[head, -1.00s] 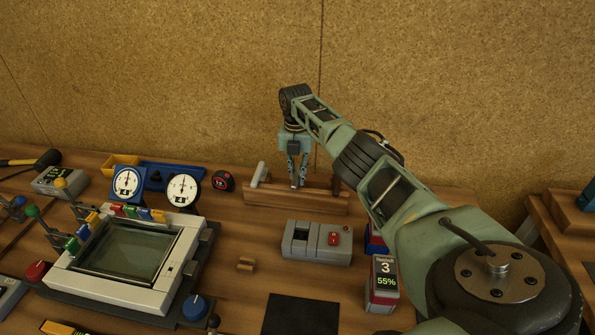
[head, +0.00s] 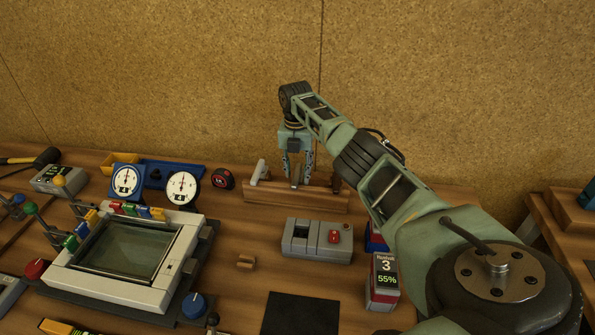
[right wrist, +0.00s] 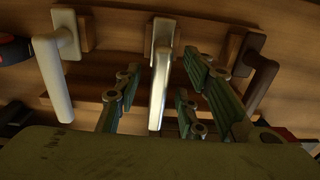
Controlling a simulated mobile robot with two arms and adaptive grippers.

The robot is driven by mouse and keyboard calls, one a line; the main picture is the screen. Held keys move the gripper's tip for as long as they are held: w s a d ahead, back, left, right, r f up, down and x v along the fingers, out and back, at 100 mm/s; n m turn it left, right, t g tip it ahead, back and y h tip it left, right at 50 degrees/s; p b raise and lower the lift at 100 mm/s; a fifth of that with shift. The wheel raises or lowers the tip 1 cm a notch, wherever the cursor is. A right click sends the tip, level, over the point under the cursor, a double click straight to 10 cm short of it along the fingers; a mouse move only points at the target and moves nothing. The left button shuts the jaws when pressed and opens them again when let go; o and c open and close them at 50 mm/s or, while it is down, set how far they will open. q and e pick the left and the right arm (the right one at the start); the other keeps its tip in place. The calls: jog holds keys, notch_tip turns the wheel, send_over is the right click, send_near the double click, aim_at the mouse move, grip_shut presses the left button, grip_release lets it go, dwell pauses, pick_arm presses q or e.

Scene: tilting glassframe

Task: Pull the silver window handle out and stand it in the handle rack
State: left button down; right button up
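The silver window handle (head: 296,178) stands in the wooden handle rack (head: 285,197), in the middle place. In the right wrist view the silver handle (right wrist: 159,85) has its plate against the wood. My right gripper (head: 297,172) is open above the rack, with its fingers spread on either side of the silver handle. In the right wrist view the fingers of the right gripper (right wrist: 164,68) show gaps to the handle on both sides. My left gripper is not in view.
A white handle (head: 260,172) and a dark brown handle (right wrist: 258,80) flank the silver one in the rack. A glass frame fixture (head: 110,291), two dials, a tape measure (head: 223,180) and a grey box with a red button (head: 318,255) stand nearby.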

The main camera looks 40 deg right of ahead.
notch_tip(320, 180, up, 11)
jog(key=shift+r, duration=0.2)
jog(key=shift+w+a, duration=0.1)
dwell(0.5)
